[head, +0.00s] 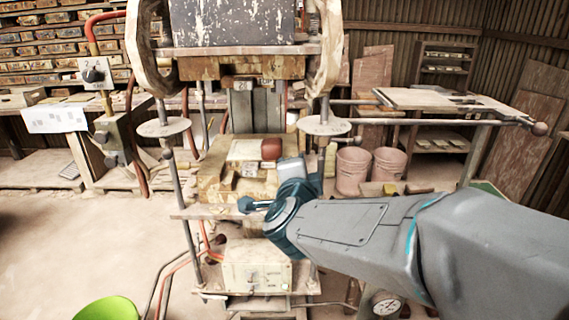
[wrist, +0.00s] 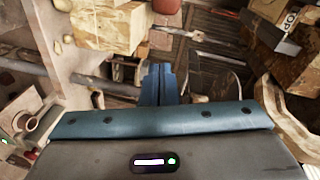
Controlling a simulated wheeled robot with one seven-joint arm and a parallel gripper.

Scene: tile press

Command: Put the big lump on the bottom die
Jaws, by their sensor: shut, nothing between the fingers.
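A reddish-brown lump (head: 271,149) sits at the right end of the pale top of the bottom die (head: 242,150) in the head view. I cannot tell how fully it rests on the die. A reddish-brown shape that looks like the lump (wrist: 167,5) is cut off by the top edge of the wrist view, beside a tan block. My gripper (wrist: 162,72) is shut and empty, its blue fingers together and apart from the lump. In the head view my wrist is in front of the press, just right of and below the die, and the fingers are hard to make out.
The upper die (head: 243,68) hangs above with an open gap. Round plates (head: 163,127) and rods flank the press. Pink buckets (head: 353,170) stand behind on the right, near a side table (head: 430,98). A green bowl-like object (head: 108,309) is at front left.

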